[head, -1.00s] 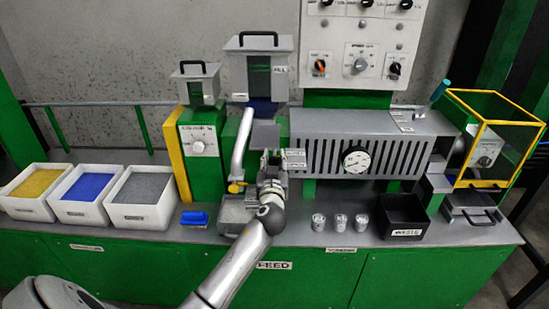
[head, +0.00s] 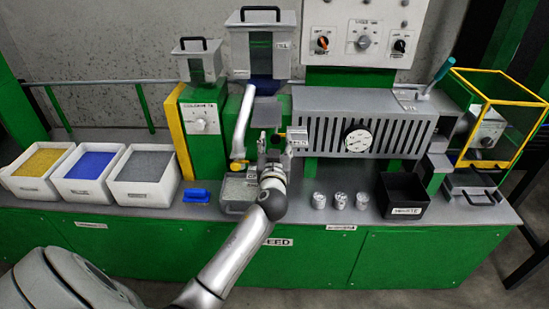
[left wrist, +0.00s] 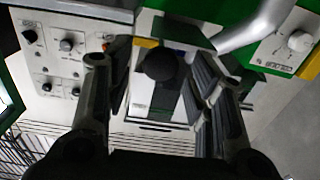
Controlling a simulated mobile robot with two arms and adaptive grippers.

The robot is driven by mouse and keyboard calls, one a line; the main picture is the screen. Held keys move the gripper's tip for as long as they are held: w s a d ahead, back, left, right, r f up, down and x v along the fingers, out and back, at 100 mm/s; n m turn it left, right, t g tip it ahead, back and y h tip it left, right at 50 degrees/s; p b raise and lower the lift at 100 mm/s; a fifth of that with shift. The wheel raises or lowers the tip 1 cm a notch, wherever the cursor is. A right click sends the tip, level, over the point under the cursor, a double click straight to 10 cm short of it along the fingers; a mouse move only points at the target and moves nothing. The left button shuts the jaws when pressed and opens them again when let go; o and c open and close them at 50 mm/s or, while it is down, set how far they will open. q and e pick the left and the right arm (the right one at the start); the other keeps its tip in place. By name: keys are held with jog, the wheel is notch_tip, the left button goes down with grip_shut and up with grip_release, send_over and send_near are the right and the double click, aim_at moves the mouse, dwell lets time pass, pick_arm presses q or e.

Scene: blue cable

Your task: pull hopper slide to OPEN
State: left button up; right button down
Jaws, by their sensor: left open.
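The hopper (head: 262,45) is a grey box with a black handle, above a blue section at the back of the machine. A flat grey plate (head: 266,111), which looks like the slide, shows below it; I cannot tell its position for sure. My left gripper (head: 272,140) is just below and in front of this plate. In the left wrist view a round black knob (left wrist: 160,65) shows between the two spread fingers of the gripper (left wrist: 160,95). I see no contact with it. The right gripper is not in view.
A silver pipe (head: 243,122) runs close left of the gripper. A slotted grey housing with a gauge (head: 358,139) stands to the right. Trays of yellow (head: 38,163), blue (head: 90,165) and grey (head: 145,167) material, metal cups (head: 340,200) and a black bin (head: 404,196) occupy the bench.

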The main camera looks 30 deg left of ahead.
pick_arm(q)
jog(key=v, duration=1)
jog(key=shift+f, duration=0.15)
jog(key=d+f+m+g+h, duration=0.2)
jog(key=d+f, duration=0.1)
jog(key=f, duration=0.8)
jog(key=d+f+m+g+h, duration=0.1)
jog(key=d+f+m+h, duration=0.1)
jog(key=f, duration=0.9)
jog(key=s+d+f+m+g+h, duration=0.15)
jog(key=s+f, duration=0.25)
jog(key=f, duration=0.4)
jog(key=s+d+f+m+g+h, duration=0.1)
jog(key=s+d+f+g+h, duration=0.15)
jog(key=s+f, duration=0.45)
jog(key=s+d+f+m+g, duration=0.2)
jog(key=s+f+g, duration=0.1)
jog(key=s+f, duration=1.05)
jog(key=s+f+g, duration=0.1)
jog(key=s+f, duration=0.2)
jog(key=s, duration=0.4)
jog(key=s+f+g, duration=0.2)
jog(key=s+f, duration=0.1)
jog(key=s, duration=0.4)
jog(key=s+a+f+g+h, duration=0.1)
jog(key=s+f, duration=0.3)
jog(key=s, duration=0.3)
